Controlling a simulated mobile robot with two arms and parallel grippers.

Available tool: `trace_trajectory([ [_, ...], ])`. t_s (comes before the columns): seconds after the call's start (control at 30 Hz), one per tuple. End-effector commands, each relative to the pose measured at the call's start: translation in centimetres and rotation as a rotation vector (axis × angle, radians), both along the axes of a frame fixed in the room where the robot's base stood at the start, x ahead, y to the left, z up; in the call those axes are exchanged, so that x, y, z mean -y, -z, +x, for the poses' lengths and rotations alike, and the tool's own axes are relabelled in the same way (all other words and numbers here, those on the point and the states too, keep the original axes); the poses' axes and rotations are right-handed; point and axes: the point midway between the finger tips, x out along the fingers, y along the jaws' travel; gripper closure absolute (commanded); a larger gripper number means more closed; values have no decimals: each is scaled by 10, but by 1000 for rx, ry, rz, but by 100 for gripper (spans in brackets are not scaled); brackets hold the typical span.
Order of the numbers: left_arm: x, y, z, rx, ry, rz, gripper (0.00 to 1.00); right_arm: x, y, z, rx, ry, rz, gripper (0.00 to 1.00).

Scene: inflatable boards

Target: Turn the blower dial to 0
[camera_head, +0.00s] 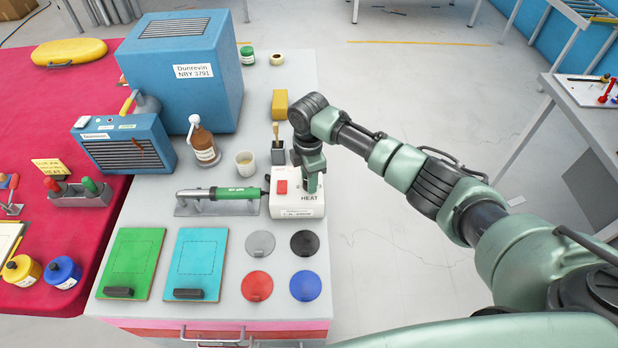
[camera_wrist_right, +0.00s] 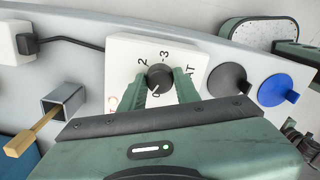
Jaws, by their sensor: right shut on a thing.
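The blower control box (camera_head: 290,211) is white, with a red switch and the word HEAT, near the right edge of the grey bench. My right gripper (camera_head: 312,186) points down over its right part and hides the dial in the head view. In the right wrist view, the black dial (camera_wrist_right: 159,76) sits on the box (camera_wrist_right: 125,55) between the two green fingertips of my right gripper (camera_wrist_right: 163,86), which is shut on it. The printed 2 and 3 show on its far side, with a small mark like a 0 on the near side. The dial's exact pointing is unclear. My left gripper is out of view.
A green-handled hot-air tool (camera_head: 235,193) lies left of the box. A metal holder with a brush (camera_head: 277,152) stands behind it. Round grey (camera_head: 260,244), black (camera_head: 305,243), red (camera_head: 257,286) and blue (camera_head: 305,286) patches lie in front.

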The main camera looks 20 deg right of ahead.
Motion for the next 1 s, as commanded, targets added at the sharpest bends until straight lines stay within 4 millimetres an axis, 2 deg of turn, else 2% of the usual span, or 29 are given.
trace_trajectory([
  [0.2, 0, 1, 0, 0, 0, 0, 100, 0, 0, 1, 2, -184, 2, 100],
  [0.5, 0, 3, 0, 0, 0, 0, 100, 0, -1, 1, 2, -366, 1, 100],
  [1.0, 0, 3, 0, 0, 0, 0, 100, 0, -1, 1, 2, -452, 1, 100],
])
